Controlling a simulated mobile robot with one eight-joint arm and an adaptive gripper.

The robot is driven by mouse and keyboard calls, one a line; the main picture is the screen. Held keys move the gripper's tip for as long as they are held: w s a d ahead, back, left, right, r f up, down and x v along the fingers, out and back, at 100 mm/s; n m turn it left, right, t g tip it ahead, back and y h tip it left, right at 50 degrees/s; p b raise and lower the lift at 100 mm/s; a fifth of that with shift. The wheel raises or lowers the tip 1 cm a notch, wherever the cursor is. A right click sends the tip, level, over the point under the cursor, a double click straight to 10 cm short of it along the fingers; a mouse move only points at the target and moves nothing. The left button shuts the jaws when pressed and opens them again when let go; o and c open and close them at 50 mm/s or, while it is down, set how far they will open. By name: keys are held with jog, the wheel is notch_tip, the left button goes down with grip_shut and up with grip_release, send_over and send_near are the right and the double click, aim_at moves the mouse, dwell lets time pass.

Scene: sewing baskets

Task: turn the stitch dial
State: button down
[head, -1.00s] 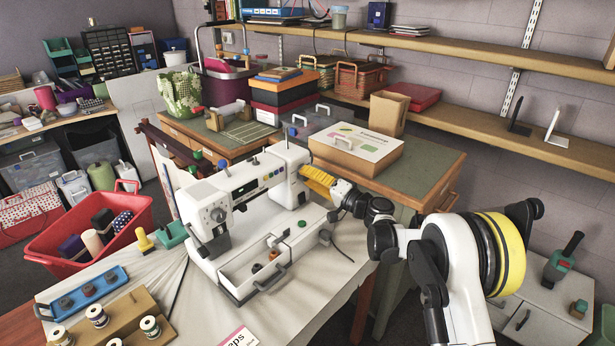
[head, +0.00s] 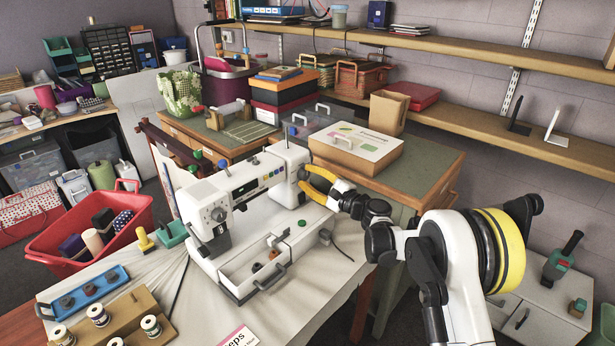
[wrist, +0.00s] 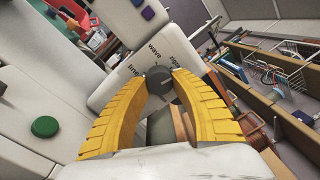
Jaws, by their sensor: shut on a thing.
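The white sewing machine (head: 250,180) stands on the cloth-covered table. Its dark grey stitch dial (wrist: 160,79) is on the end face, with "wave", "line" and a third, hard-to-read word printed around it. My gripper (head: 305,181) has yellow fingers and reaches the machine's right end from the right. In the wrist view my gripper (wrist: 161,83) is shut on the dial, one finger on each side. The dial is hidden by the fingers in the head view, and I cannot tell which word it points at.
An open white drawer (head: 240,284) with small items sits at the machine's front. A cardboard box with a white lid (head: 355,148) stands behind my gripper. A red basket (head: 75,262) and a blue spool tray (head: 82,293) are at the left.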

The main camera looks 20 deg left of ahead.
jog(key=m, duration=0.4)
jog(key=shift+m, duration=0.4)
jog(key=shift+s+m+h, duration=0.1)
jog(key=shift+m+h, duration=0.2)
jog(key=shift+m, duration=2.2)
jog(key=c, duration=1)
grip_release()
jog(key=v, duration=1.2)
